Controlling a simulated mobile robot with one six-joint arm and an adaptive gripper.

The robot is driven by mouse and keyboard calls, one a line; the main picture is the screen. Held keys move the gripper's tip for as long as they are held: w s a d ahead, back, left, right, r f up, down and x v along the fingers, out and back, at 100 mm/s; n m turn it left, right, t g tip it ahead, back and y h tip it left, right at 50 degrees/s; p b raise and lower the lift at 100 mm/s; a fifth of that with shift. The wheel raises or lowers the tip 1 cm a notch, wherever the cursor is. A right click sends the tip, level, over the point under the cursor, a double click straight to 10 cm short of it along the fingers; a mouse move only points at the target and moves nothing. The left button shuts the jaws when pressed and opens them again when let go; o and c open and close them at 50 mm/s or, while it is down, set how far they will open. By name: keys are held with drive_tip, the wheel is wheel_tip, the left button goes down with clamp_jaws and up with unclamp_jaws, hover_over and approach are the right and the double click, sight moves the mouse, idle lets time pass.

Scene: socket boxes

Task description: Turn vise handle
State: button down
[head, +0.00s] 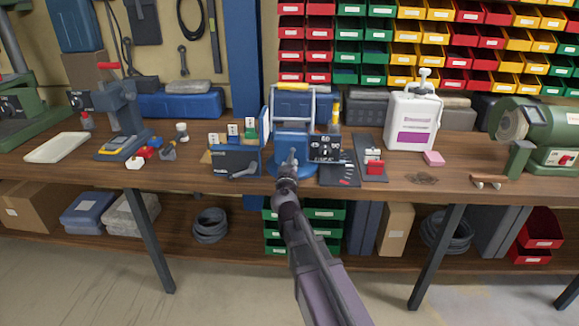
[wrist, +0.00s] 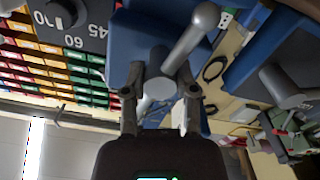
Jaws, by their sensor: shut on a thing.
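The blue vise (head: 291,141) stands on the workbench at the middle of the head view. Its grey handle (wrist: 190,40) is a bar with a ball end, slanting to the upper right from a round hub in the wrist view. In the head view the handle (head: 292,156) shows just above my gripper (head: 287,173). In the wrist view, my gripper (wrist: 160,92) has one finger on each side of the hub end and is shut on the handle there. My gripper hides part of the handle in the head view.
A dial plate (head: 325,148) with numbers stands close right of the vise. A blue box with a grey lever (head: 243,172) is close on the left. A white jug (head: 411,122) and a green grinder (head: 540,128) stand farther right. Open floor lies in front of the bench.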

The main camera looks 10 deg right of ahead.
drive_tip(key=m, duration=0.6)
drive_tip(key=shift+s, duration=0.1)
drive_tip(key=m, duration=0.6)
drive_tip(key=shift+m, duration=0.3)
drive_tip(key=shift+m, duration=0.4)
idle(0.3)
idle(1.0)
drive_tip(key=shift+c, duration=2)
unclamp_jaws()
drive_tip(key=shift+s, duration=0.1)
drive_tip(key=v, duration=0.7)
drive_tip(key=shift+s, duration=0.15)
